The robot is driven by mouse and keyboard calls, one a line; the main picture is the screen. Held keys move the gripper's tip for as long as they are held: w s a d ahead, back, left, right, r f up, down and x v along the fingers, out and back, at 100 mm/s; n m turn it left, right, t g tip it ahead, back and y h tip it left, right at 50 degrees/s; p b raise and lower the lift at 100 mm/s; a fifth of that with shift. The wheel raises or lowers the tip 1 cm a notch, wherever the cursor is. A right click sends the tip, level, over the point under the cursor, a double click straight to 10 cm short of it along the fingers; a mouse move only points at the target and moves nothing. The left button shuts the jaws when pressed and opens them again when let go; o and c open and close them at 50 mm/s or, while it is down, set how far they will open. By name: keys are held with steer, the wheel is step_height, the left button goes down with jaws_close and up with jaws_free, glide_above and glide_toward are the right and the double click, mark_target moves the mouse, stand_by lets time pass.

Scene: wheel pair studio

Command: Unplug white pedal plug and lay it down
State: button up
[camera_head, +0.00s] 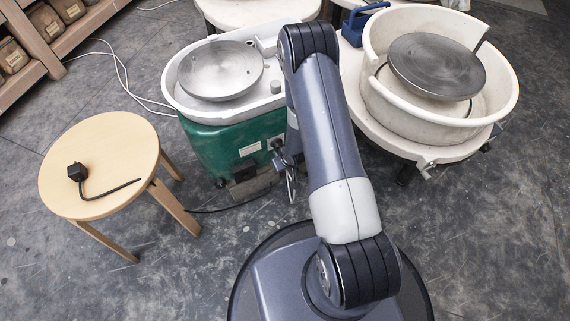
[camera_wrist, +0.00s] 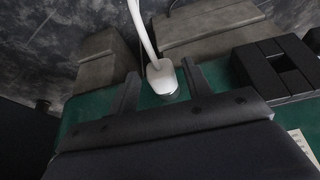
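The white plug (camera_wrist: 161,77) sits at the green side of the left pottery wheel (camera_head: 215,150), with a grey ring at its base. It appears to be seated in a socket there. Its white cord (camera_wrist: 143,30) leads away toward the top of the wrist view, and part of the cord (camera_head: 291,185) hangs beside the green body in the head view. My gripper (camera_wrist: 160,70) is open, with one dark finger on each side of the plug and a visible gap on both sides. In the head view my arm hides the plug and most of the gripper.
A round wooden stool (camera_head: 105,140) at left holds a black plug (camera_head: 77,172) with a short dark cord; much of its top is bare. A grey block-like part (camera_head: 252,183) stands low by the green body. A second wheel (camera_head: 440,75) stands at right.

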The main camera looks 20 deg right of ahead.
jaws_close()
steer(key=shift+s+d+b, duration=0.15)
steer(key=shift+s+b, duration=0.25)
steer(key=shift+s, duration=0.4)
steer(key=shift+s, duration=0.15)
steer(key=shift+s+d, duration=0.15)
steer(key=shift+s, duration=0.3)
steer(key=shift+s+b, duration=0.15)
steer(key=shift+b, duration=0.15)
stand_by(0.3)
steer(key=shift+s+d+b, duration=0.15)
steer(key=shift+s+b, duration=0.15)
steer(key=shift+s, duration=0.45)
